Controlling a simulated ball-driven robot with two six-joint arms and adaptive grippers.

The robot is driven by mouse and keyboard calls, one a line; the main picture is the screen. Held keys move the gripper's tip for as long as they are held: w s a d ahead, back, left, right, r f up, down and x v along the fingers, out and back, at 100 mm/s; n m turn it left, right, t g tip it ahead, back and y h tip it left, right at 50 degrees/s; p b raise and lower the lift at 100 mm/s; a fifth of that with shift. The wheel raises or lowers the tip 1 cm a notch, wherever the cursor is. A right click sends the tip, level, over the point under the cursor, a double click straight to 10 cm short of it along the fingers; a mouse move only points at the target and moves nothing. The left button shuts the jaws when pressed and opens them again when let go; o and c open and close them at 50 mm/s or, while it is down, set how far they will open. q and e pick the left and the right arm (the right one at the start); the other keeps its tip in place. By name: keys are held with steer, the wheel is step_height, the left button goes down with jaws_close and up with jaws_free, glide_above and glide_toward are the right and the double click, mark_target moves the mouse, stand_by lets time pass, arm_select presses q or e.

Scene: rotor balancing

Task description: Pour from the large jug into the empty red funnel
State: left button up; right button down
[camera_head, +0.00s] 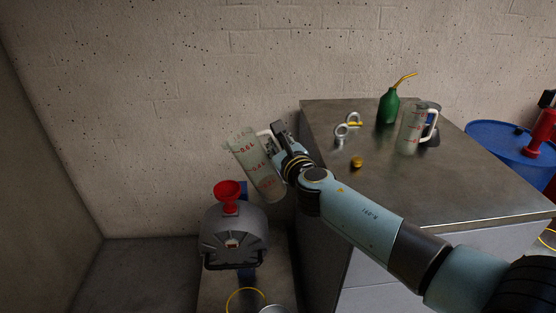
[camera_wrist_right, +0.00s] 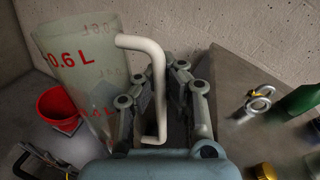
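The large jug (camera_head: 257,166) is clear with red marks, "0.6 L" near its rim. It hangs in the air beside the worktop, tilted with its rim to the upper left. My right gripper (camera_head: 273,140) is shut on its white handle, which shows between the fingers in the right wrist view (camera_wrist_right: 160,95). The jug also shows there (camera_wrist_right: 75,60). I see no stream; its liquid level is unclear. The red funnel (camera_head: 228,194) stands upright on a grey domed machine (camera_head: 234,235), below and left of the jug's rim. My left gripper is out of view.
The metal worktop (camera_head: 450,190) holds a second clear jug (camera_head: 411,131), a green oil can (camera_head: 389,106), ring bolts (camera_head: 342,133) and a small yellow-brown piece (camera_head: 356,162). A blue drum (camera_head: 493,138) stands at right. The wall (camera_head: 150,100) is behind the machine.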

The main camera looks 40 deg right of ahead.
steer(key=shift+w+a+r+m, duration=0.1)
steer(key=shift+w+a+m, duration=0.1)
steer(key=shift+w+m, duration=0.25)
steer(key=shift+r, duration=0.3)
steer(key=r, duration=0.1)
steer(key=r+m, duration=0.1)
steer(key=r+m+t, duration=0.1)
steer(key=shift+w+a+r, duration=0.15)
steer(key=shift+a+r, duration=0.1)
steer(key=shift+a, duration=0.05)
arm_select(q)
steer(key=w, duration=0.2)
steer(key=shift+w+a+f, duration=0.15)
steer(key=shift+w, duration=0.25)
arm_select(e)
steer(key=shift+a+r+m, duration=0.15)
steer(key=shift+r+m, duration=0.6)
steer(key=shift+r, duration=0.1)
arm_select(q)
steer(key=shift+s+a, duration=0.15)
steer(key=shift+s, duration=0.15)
